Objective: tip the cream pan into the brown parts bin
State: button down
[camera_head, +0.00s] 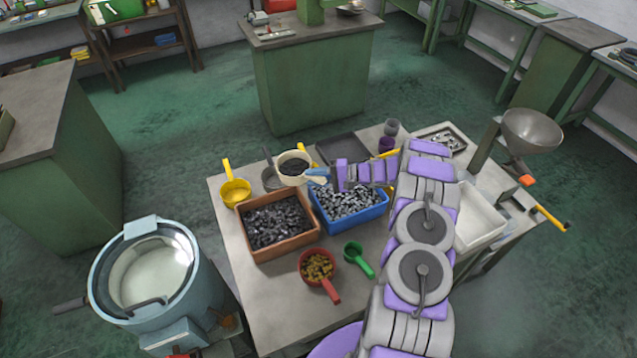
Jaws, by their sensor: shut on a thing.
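The cream pan (281,171) is near the back of the table, with dark parts inside it. It looks about level. My gripper (317,175) reaches in from the right and is shut on the pan's handle side; the fingers hide most of the handle. The brown parts bin (284,256) stands in front of the pan, toward the left of the table, and holds dark grey parts. The pan shows just beyond the bin's back right corner; its height above the table is hard to tell.
A blue bin (352,226) of silvery parts adjoins the brown bin. A yellow pan (235,192) and a grey pan (271,179) stand behind. A red pan (318,267) and a green scoop (354,252) lie in front. A white tray (478,218) and metal funnel (532,130) are right.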

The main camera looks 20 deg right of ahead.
jog(key=s+f+n+h, duration=0.1)
jog(key=n, duration=0.1)
jog(key=s+a+f+n+g+h, duration=0.1)
jog(key=s+a+f+n+h, duration=0.1)
jog(key=f+n, duration=0.1)
jog(key=shift+s+n+g+h, duration=0.15)
jog(key=shift+n+g+h, duration=0.15)
jog(key=shift+g+h, duration=0.1)
dwell(0.4)
jog(key=b, duration=0.4)
jog(key=a+n+h+b, duration=0.1)
jog(key=b, duration=0.4)
jog(key=shift+s+b, duration=0.25)
jog(key=shift+b, duration=0.05)
